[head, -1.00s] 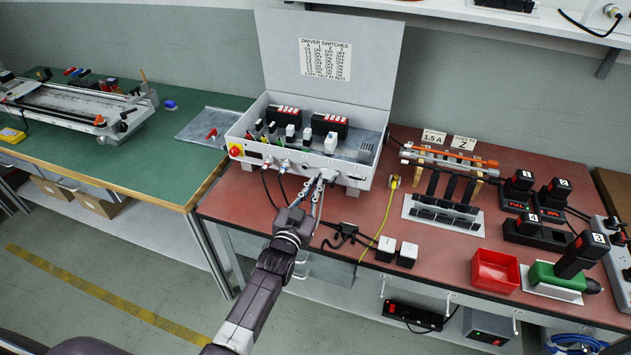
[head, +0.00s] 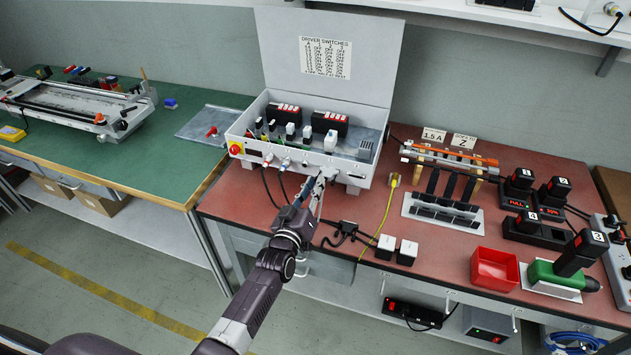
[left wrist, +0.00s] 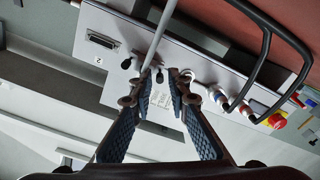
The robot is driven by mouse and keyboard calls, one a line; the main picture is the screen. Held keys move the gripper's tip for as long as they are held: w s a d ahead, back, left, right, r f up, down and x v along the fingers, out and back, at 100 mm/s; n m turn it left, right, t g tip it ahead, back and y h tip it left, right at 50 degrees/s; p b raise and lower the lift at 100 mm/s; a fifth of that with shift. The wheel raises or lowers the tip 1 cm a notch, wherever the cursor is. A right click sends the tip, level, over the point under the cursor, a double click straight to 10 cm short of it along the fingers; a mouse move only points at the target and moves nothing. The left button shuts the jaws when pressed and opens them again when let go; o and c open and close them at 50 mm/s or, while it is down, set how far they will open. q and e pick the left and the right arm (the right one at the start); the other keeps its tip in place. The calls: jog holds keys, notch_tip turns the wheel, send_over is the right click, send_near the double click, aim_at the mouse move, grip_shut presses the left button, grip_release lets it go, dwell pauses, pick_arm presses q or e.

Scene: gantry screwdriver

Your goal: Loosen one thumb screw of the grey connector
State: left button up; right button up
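The grey connector (head: 327,173) is on the front panel of the open controller box (head: 262,158), partly hidden by my left gripper. In the left wrist view its light grey cable (left wrist: 157,40) rises past the left fingertip. Two dark thumb screw heads show there: one (left wrist: 126,63) left of the fingers, the other (left wrist: 160,76) between the fingertips. My left gripper (head: 313,187) reaches up to the panel; it also shows in the left wrist view (left wrist: 162,78). Its fingertips are apart, and I cannot tell whether they touch the screw. My right gripper is not in view.
A bare port (left wrist: 102,41) is beside the connector on the panel. Black cables (left wrist: 270,55) and a red button (left wrist: 277,121) are to the right in the wrist view.

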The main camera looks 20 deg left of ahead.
pick_arm(q)
jog(key=m, duration=1)
jog(key=shift+p, duration=0.4)
jog(key=m, duration=0.3)
jog(key=shift+m+b, duration=0.3)
jog(key=m+b, duration=0.1)
jog(key=m, duration=0.5)
jog(key=shift+b, duration=0.3)
jog(key=m, duration=0.1)
jog(key=m+b, duration=0.1)
jog(key=m, duration=0.1)
jog(key=m+b, duration=0.1)
jog(key=shift+f+m, duration=0.25)
jog(key=shift+m, duration=0.15)
jog(key=m+b, duration=0.1)
jog(key=m, duration=0.3)
jog(key=shift+r+b, duration=0.15)
jog(key=shift+b, duration=0.2)
jog(key=shift+r+m, duration=0.1)
jog(key=shift+m, duration=0.5)
